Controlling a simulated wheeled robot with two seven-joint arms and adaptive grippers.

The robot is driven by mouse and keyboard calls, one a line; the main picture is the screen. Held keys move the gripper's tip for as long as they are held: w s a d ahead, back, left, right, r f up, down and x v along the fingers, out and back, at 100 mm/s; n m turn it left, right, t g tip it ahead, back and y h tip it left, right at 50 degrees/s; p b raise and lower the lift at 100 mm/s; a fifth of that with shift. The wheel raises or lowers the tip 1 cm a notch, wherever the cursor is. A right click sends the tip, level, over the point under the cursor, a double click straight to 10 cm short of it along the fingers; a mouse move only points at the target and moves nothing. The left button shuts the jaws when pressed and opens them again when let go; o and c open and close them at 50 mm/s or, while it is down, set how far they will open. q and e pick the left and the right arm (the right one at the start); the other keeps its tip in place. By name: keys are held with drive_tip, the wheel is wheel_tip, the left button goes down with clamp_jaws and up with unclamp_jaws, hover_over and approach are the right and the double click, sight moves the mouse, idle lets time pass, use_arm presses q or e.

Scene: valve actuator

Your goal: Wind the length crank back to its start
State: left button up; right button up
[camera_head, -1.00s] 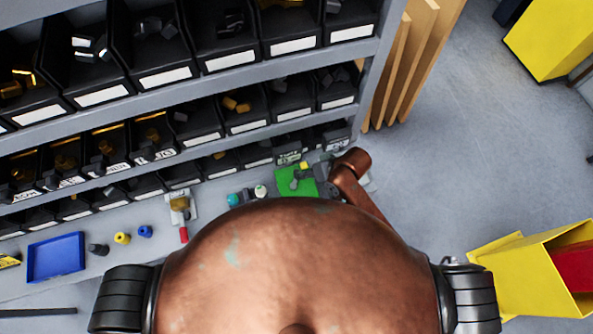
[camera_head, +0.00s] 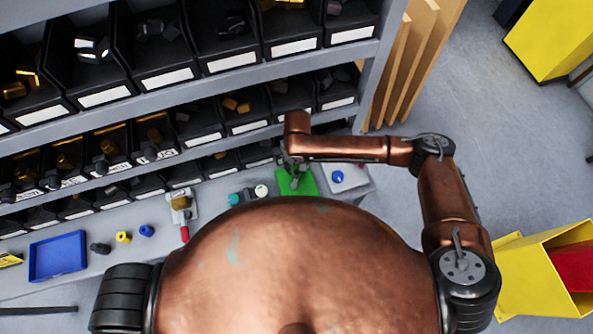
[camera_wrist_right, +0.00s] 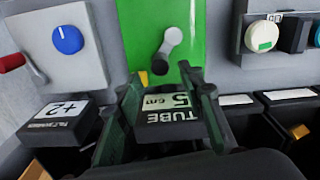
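The crank (camera_wrist_right: 167,48) is a small grey arm with a pale round end, mounted on a bright green panel (camera_wrist_right: 196,22). In the right wrist view it sits just beyond my right fingertips, its arm slanting down and left. My right gripper (camera_wrist_right: 164,76) is open, its two dark fingers apart with nothing clearly between them. In the head view the right gripper (camera_head: 293,166) is over the green panel (camera_head: 302,186), and the crank is mostly hidden there. I cannot tell whether a finger touches the crank. My left gripper is out of view.
A blue knob (camera_wrist_right: 68,39) on a white panel is left of the green one; a white dial (camera_wrist_right: 262,36) is right. Labelled black bins (camera_wrist_right: 168,122) lie close under the fingers. In the head view, bin shelves (camera_head: 230,64) rise behind; a blue tray (camera_head: 57,258) lies left.

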sight(297, 171)
wheel_tip(297, 171, down, 6)
drive_tip(key=shift+r, duration=0.15)
drive_tip(key=shift+c, duration=0.3)
clamp_jaws()
